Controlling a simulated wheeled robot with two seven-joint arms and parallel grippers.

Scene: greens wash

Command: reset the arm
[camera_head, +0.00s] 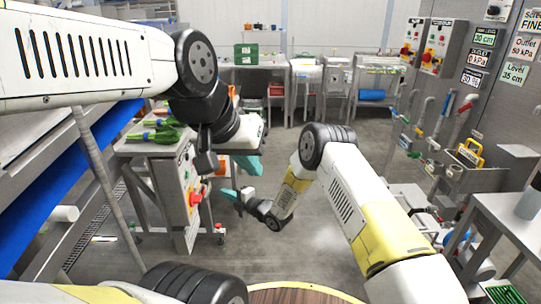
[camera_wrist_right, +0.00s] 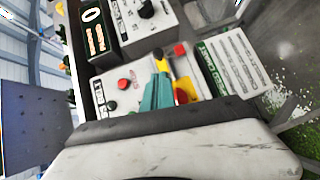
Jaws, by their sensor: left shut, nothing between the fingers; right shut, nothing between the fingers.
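My left arm comes in from the upper left of the head view. Its teal-fingered gripper (camera_head: 250,163) is shut and empty, beside the steel table with the greens. My right arm reaches in from the lower right, bent at the elbow. Its gripper (camera_head: 229,194) is shut and empty, low in front of the control box (camera_head: 183,205). In the right wrist view the teal fingers (camera_wrist_right: 157,92) are together, with the panel's red and yellow parts behind them. I cannot tell whether they touch the panel.
Leafy greens (camera_head: 155,133) lie on the steel table at left, by a blue conveyor belt (camera_head: 75,165). A steel sink (camera_head: 465,178) with pipes and a grey side table (camera_head: 510,215) stand at right. The middle floor (camera_head: 320,235) is clear.

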